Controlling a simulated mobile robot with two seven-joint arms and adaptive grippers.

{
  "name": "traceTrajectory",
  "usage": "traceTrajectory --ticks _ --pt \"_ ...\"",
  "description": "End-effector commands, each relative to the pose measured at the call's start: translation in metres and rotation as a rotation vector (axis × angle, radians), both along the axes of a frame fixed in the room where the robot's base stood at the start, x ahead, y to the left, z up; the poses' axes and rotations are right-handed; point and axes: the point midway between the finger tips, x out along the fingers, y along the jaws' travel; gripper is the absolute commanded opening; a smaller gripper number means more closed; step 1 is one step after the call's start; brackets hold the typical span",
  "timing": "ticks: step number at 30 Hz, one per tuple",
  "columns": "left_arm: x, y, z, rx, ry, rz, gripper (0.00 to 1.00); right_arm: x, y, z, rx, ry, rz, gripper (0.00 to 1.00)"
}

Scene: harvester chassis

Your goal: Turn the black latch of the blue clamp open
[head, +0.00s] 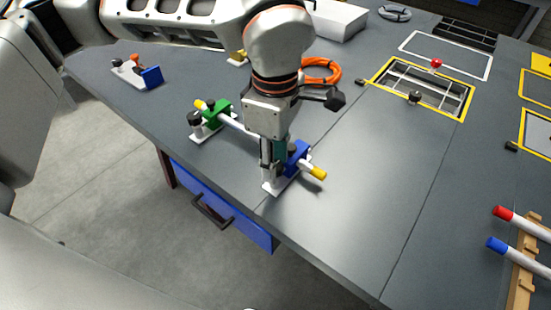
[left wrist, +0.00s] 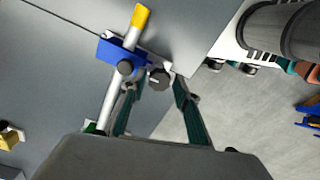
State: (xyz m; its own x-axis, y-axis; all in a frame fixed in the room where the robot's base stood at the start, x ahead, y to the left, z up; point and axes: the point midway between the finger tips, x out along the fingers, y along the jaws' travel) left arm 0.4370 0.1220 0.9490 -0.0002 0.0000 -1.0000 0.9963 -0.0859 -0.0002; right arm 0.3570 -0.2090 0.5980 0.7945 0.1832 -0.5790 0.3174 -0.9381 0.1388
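The blue clamp (head: 298,153) sits on a small white base near the table's front edge, around a white tube with yellow ends (head: 318,172). In the left wrist view the blue clamp (left wrist: 120,52) has a round black knob (left wrist: 125,67) on it. A larger faceted black knob (left wrist: 158,78) stands beside it; I cannot tell which is the latch. My left gripper (head: 272,168) points down at the clamp and hides part of it. In the wrist view its fingertips (left wrist: 159,82) are apart, on either side of the faceted knob. My right gripper is not in view.
A green clamp (head: 217,112) holds the tube's other end. A small fixture with a blue block (head: 151,75) stands further left. An orange cable coil (head: 322,70) lies behind my arm. A yellow-framed opening (head: 467,97) is at the back right. The table right of the clamp is clear.

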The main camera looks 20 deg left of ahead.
Motion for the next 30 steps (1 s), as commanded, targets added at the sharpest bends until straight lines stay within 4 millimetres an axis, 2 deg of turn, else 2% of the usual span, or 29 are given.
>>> traceTrajectory --ticks 8,12,23,30 --pt "0.0001 0.0000 -0.0016 0.000 -0.001 0.000 0.31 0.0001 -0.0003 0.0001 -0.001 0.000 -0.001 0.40" --pt "0.0000 0.0000 -0.0016 0.000 -0.001 0.000 0.02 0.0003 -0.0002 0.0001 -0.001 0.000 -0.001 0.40" --pt "0.0000 0.0000 -0.0015 0.000 0.000 0.035 0.03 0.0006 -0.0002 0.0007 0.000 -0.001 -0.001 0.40" --pt "0.0002 0.0000 -0.0013 0.000 0.000 0.168 0.03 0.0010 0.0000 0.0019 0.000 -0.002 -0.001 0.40"
